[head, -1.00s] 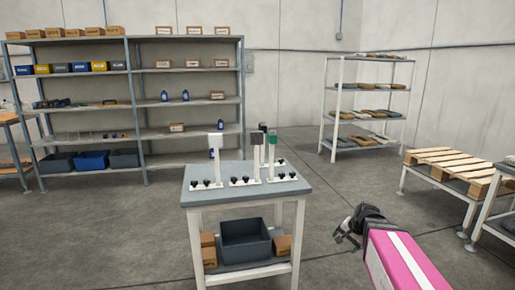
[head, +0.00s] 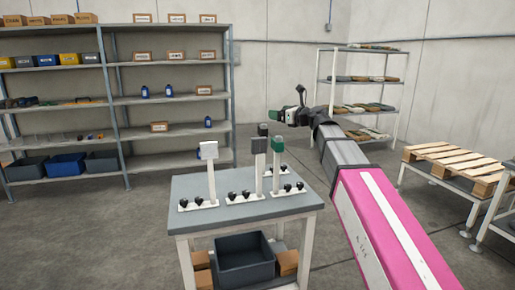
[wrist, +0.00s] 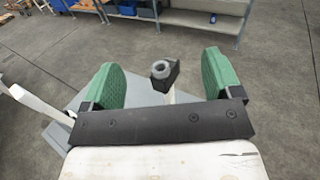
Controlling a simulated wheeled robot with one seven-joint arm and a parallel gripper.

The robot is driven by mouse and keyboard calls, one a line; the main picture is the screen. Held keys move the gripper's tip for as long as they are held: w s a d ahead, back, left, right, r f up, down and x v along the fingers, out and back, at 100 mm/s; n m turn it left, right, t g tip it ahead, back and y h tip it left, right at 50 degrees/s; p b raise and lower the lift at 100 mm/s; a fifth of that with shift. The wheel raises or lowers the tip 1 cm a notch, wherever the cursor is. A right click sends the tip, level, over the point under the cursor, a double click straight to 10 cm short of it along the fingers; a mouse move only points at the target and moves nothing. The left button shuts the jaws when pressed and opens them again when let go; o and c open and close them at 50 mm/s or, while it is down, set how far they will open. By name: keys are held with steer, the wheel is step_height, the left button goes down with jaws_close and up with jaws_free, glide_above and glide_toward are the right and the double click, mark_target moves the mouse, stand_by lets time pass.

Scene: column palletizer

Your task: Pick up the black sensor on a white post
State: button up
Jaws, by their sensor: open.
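My gripper (head: 274,116) is above and slightly right of these posts in the head view. In the wrist view my gripper (wrist: 165,76) is open and empty, its two green pads wide apart. A dark sensor head with a round ring (wrist: 163,70) on a pale post shows between the pads; I cannot tell whether they touch it.
A white sensor (head: 208,150) on a post stands at the left of the table (head: 190,227). White bases with black knobs hold the posts. A dark bin (head: 245,268) and boxes sit below. Shelves (head: 170,100) and a pallet (head: 463,165) stand farther off.

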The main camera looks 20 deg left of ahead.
glide_toward(265, 125)
steer(key=w+a, duration=0.3)
steer(key=shift+m, duration=0.3)
steer(key=shift+f+x, duration=0.2)
steer(key=shift+x, duration=3.4)
steer(key=shift+c, duration=0.3)
